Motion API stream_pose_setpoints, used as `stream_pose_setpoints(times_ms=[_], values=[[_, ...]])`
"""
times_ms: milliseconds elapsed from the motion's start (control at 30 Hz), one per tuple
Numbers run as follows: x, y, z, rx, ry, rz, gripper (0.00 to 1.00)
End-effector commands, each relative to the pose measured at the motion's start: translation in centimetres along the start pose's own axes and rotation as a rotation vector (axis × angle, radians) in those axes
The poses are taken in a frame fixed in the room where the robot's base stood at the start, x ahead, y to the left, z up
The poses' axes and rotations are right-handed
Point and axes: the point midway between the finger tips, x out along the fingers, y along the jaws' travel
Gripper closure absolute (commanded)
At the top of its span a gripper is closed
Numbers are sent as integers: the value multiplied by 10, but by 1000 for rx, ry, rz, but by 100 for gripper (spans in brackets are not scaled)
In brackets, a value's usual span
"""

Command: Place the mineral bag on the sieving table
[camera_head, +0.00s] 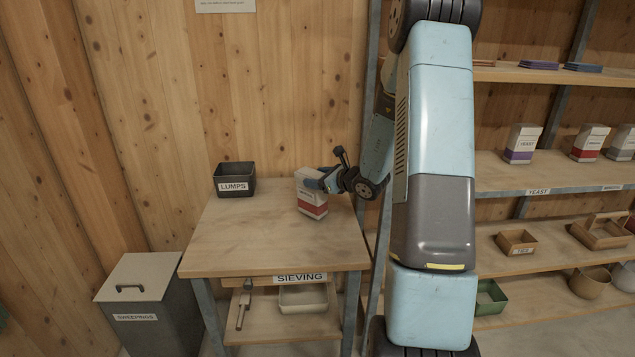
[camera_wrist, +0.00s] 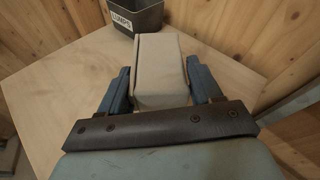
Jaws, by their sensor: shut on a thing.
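The mineral bag (camera_head: 312,204), a white box-shaped bag with a red band, is upright at the right part of the sieving table (camera_head: 235,240). Its label is too small to read. My gripper (camera_head: 318,182) reaches in from the right and is shut on the bag's upper part. In the wrist view, the bag's pale top (camera_wrist: 158,58) sits between the two blue fingers of my gripper (camera_wrist: 158,76). The bag's base looks at or very near the tabletop; I cannot tell whether it touches.
A dark bin marked LUMPS (camera_head: 235,180) stands at the table's back left. The table's middle and front are clear. A lidded SWEEPINGS bin (camera_head: 140,300) is at the left. Shelves (camera_head: 550,190) with bags and boxes stand at the right, partly hidden by my arm.

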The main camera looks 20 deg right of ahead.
Motion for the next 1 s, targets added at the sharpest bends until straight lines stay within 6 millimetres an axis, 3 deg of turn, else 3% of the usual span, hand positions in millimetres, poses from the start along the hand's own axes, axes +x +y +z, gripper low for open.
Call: stream_pose_setpoints(times_ms=[333, 367, 600, 1000], values=[[3, 2, -11, -1, -1, -1, 100], [3, 2, -12, 1, 1, -1, 33], [3, 2, -12, 0, 1, -1, 10], [-7, 1, -11, -1, 1, -3, 9]])
